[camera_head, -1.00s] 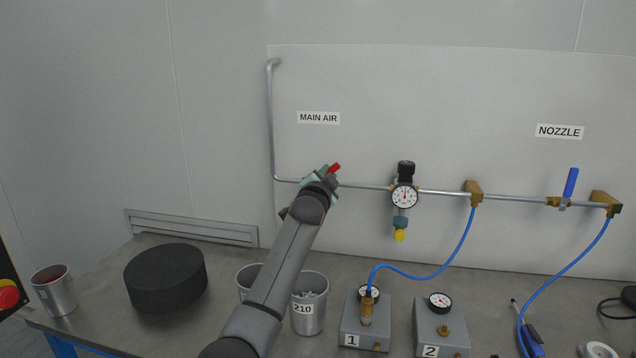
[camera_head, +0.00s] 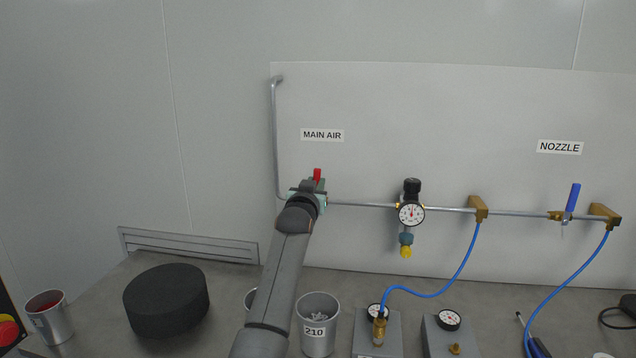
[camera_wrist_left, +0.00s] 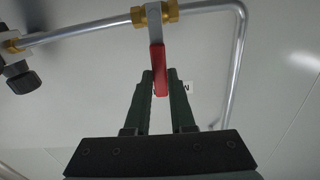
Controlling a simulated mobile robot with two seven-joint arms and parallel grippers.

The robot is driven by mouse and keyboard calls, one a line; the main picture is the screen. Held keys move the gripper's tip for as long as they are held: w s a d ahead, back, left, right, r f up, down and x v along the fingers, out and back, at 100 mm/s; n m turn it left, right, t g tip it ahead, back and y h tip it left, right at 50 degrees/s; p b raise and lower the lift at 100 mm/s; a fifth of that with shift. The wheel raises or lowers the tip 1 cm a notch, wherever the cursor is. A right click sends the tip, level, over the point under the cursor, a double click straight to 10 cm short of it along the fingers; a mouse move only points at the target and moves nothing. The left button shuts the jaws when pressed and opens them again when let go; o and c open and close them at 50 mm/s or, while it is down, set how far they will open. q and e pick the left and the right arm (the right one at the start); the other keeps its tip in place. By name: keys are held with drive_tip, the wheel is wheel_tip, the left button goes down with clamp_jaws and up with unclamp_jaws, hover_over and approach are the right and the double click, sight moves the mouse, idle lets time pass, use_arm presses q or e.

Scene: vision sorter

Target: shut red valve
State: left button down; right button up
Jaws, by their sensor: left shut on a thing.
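The red valve handle (camera_head: 317,174) is on the pipe under the MAIN AIR label. In the head view it points straight up, and its lower part is hidden behind my left gripper (camera_head: 312,187). In the left wrist view, the red handle (camera_wrist_left: 160,72) runs from the brass valve body (camera_wrist_left: 154,14) and stands roughly square across the pipe. The fingertips of my left gripper (camera_wrist_left: 161,80) are shut on its red end, one on each side. My right gripper is not in view.
A regulator with a gauge (camera_head: 411,213) sits on the pipe to the right. A blue handle (camera_head: 573,197) is under NOZZLE. Below are a black round block (camera_head: 166,300), a cup marked 210 (camera_head: 318,310) and a grey box with a gauge (camera_head: 449,325).

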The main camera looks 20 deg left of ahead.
use_arm(q)
drive_tip(key=shift+a+n, duration=0.2)
drive_tip(key=shift+n, duration=0.2)
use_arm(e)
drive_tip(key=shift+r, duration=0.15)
use_arm(q)
drive_tip(key=c, duration=0.8)
unclamp_jaws()
drive_tip(key=shift+o, duration=0.2)
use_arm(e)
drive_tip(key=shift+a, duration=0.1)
use_arm(q)
drive_tip(key=shift+s, duration=0.2)
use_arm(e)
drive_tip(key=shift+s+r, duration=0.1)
